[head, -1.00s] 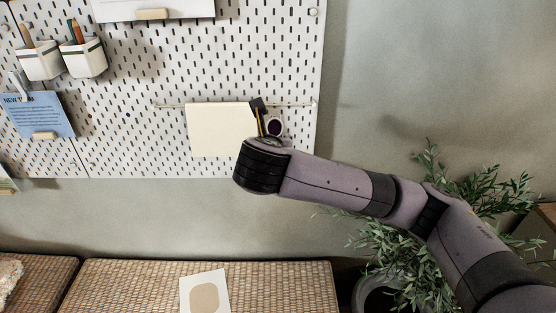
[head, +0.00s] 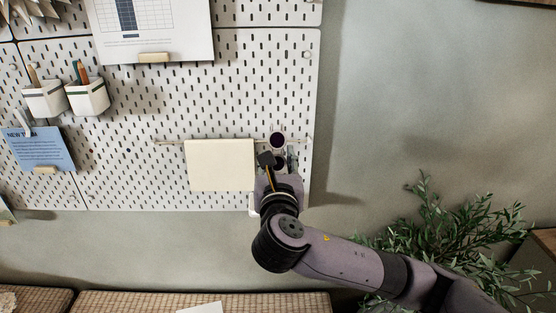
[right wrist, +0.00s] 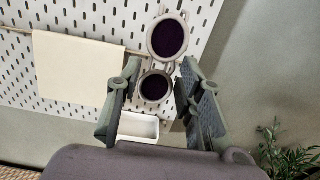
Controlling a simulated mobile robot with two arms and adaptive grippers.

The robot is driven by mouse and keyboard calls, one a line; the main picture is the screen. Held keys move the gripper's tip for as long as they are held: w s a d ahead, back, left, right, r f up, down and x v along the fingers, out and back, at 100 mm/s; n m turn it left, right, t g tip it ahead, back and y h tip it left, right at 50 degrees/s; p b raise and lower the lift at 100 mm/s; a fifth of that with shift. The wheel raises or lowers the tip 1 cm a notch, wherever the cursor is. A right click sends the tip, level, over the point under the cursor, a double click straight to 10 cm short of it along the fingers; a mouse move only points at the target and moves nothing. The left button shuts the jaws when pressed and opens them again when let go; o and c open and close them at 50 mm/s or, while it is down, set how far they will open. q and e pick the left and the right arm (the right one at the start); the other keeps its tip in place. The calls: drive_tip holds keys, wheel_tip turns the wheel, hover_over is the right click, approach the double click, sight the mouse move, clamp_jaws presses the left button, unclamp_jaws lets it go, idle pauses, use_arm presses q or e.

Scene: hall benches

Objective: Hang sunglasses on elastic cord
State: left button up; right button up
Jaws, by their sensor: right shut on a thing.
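The sunglasses (head: 277,139), with round dark purple lenses and a pale frame, are turned on end, one lens above the other. My right gripper (head: 279,163) is shut on them, its fingers on either side of the lower lens. In the right wrist view the sunglasses (right wrist: 167,38) show between the fingers of the gripper (right wrist: 160,66). The thin elastic cord (head: 170,142) runs across the pegboard. The upper lens overlaps the cord's line near its right end; I cannot tell whether they touch. My left gripper is out of view.
A cream sheet (head: 219,166) hangs on the cord just left of the gripper. A white tray (right wrist: 138,127) is on the pegboard (head: 130,170) below the sunglasses. Pencil cups (head: 87,97) are at the left. A leafy plant (head: 450,230) stands at the right.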

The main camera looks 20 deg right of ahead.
drive_tip(key=shift+a, duration=0.1)
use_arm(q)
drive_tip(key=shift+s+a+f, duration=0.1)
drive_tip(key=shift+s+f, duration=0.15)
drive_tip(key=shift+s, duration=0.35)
use_arm(e)
drive_tip(key=shift+r+p, duration=0.15)
drive_tip(key=shift+p, duration=0.3)
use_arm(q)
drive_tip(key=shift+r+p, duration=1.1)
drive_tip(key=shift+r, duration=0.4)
use_arm(e)
drive_tip(key=x, duration=1.3)
drive_tip(key=shift+w, duration=0.35)
drive_tip(key=shift+r, duration=0.1)
use_arm(q)
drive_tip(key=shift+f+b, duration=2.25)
drive_tip(key=shift+b, duration=0.05)
use_arm(e)
wheel_tip(320, 180, down, 10)
